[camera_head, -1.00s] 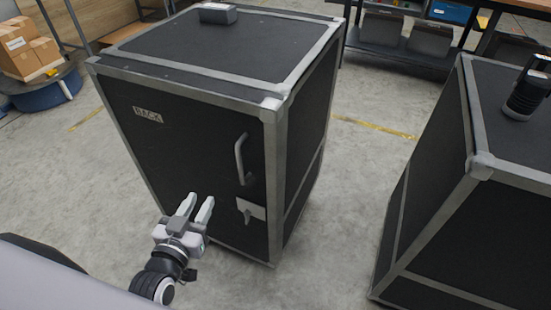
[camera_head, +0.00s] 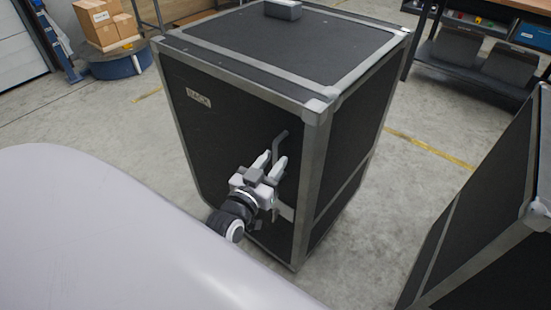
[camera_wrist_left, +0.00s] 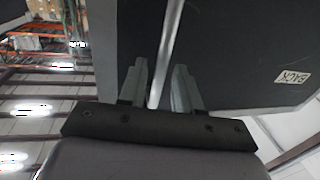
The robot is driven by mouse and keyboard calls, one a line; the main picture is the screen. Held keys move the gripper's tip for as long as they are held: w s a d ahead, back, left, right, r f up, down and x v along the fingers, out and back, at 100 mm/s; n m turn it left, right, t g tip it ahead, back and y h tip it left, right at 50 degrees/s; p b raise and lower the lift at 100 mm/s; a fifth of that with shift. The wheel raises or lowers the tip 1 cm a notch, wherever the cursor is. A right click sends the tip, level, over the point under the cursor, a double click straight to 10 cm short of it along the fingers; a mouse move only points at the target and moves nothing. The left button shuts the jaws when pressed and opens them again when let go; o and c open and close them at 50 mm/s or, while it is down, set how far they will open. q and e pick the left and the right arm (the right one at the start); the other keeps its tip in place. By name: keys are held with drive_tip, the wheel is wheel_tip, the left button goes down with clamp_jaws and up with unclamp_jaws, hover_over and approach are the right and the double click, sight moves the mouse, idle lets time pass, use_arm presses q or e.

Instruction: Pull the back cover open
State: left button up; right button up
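A light latch plate (camera_head: 286,211) shows partly below. My left gripper is open, its two fingers apart and pointing at the handle. In the left wrist view, a pale bar runs between the fingers (camera_wrist_left: 157,85); I cannot tell whether it is the handle or edge trim, or whether they touch.
A grey box (camera_head: 283,10) sits on the case top. A second black case (camera_head: 490,220) stands at the right, with a floor gap between. A workbench with bins (camera_head: 480,50) is behind right; cardboard boxes (camera_head: 103,24) stand back left.

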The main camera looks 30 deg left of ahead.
use_arm(q)
drive_tip(key=shift+w+a, duration=0.1)
drive_tip(key=shift+w, duration=0.65)
clamp_jaws()
drive_tip(key=shift+s, duration=0.15)
